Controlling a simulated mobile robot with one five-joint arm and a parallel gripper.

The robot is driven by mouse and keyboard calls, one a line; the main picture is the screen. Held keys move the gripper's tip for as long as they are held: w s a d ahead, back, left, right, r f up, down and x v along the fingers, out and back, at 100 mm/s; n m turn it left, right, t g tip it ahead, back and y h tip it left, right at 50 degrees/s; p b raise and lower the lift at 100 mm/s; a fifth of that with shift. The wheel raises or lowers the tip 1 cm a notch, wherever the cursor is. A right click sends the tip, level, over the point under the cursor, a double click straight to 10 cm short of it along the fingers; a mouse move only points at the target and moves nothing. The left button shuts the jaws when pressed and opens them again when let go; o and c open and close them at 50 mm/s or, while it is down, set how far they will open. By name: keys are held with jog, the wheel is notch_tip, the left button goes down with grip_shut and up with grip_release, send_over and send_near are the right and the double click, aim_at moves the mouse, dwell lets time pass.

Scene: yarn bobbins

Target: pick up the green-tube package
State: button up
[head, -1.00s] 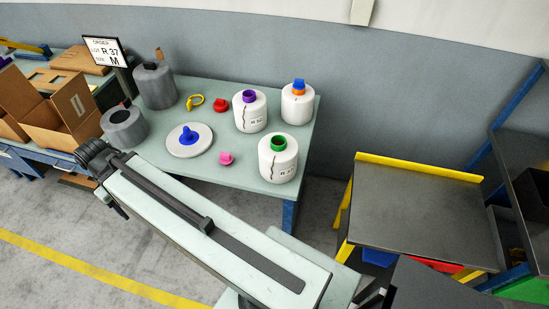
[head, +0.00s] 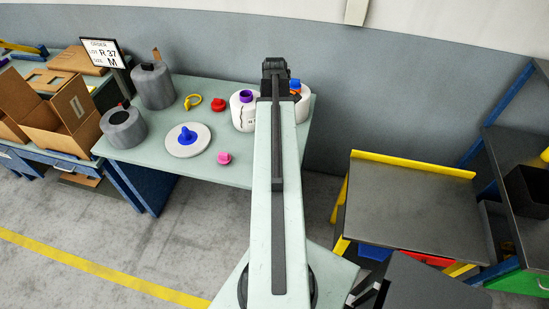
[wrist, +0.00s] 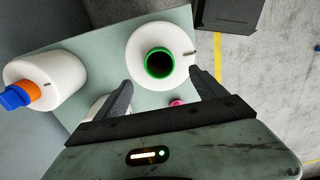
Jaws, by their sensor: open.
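The green-tube package is a white bobbin package (wrist: 140,40) with a green-rimmed tube (wrist: 147,67) in the wrist view, seen from above on the table. My gripper (wrist: 160,76) is open, with one finger to each side of the tube end in the picture and nothing held. I cannot tell whether the fingers touch the package. In the head view my arm hides the green-tube package, and the gripper end (head: 276,68) shows at the top of the arm.
A purple-tube package (head: 243,118) and an orange-tube package with a blue cap (head: 304,105) stand close by. A pink knob (head: 224,158), red knob (head: 218,104), yellow ring (head: 193,102) and white disc (head: 189,148) lie on the table (head: 165,172).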

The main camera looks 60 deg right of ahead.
notch_tip(320, 180, down, 8)
jog(key=b, duration=0.7)
jog(key=shift+s+r, duration=0.15)
jog(key=shift+s, duration=0.05)
grip_shut()
